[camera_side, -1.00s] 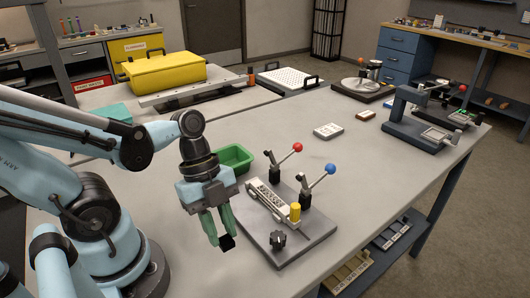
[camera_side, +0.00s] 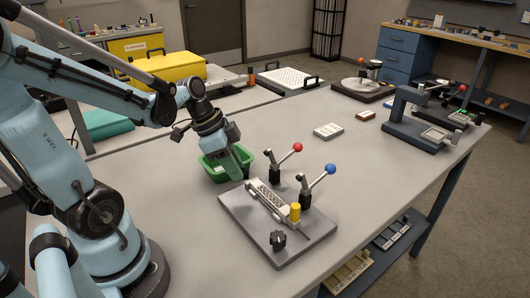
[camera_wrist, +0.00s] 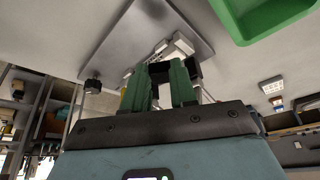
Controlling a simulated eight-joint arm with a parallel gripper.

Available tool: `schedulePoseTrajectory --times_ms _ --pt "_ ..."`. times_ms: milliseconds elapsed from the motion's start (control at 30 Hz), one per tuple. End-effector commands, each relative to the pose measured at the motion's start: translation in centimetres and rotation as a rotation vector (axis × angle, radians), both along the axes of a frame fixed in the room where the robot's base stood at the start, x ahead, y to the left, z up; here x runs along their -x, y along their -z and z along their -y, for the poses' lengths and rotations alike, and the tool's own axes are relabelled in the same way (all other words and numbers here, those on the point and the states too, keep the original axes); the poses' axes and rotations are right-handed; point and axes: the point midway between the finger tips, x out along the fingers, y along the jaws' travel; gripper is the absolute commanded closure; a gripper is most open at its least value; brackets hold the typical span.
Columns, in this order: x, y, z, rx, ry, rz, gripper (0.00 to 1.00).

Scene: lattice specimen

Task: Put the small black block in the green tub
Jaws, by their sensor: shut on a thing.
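The green tub (camera_side: 214,175) stands on the grey table, left of the clamp fixture. Part of it is hidden behind my gripper in the side view. It also shows at the upper right of the wrist view (camera_wrist: 262,22). My gripper (camera_side: 241,168) is tilted, its green fingers pointing down and right in front of the tub in the side view. It is shut on the small black block (camera_wrist: 158,72), which shows between the fingertips in the wrist view. In the wrist view the block is left of the tub, not over its opening. The block is hard to make out in the side view.
A white flat box (camera_side: 328,131) lies farther back.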

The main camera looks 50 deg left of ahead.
Motion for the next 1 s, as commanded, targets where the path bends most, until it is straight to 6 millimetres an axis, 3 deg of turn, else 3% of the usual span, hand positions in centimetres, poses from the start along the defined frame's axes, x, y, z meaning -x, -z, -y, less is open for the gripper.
schedulePoseTrajectory --times_ms 33,200,400,567,1000 --pt "-1.1 0.0 -2.0 -0.001 -0.098 0.001 1.0" --pt "-3.5 0.4 -7.3 -0.002 -0.376 0.001 1.0" --pt "-4.7 0.8 -11.2 0.0 -0.568 0.0 1.0" --pt "-4.9 1.1 -12.2 -0.001 -0.615 0.001 1.0" --pt "-4.9 2.7 -12.1 0.0 -0.614 0.0 1.0"
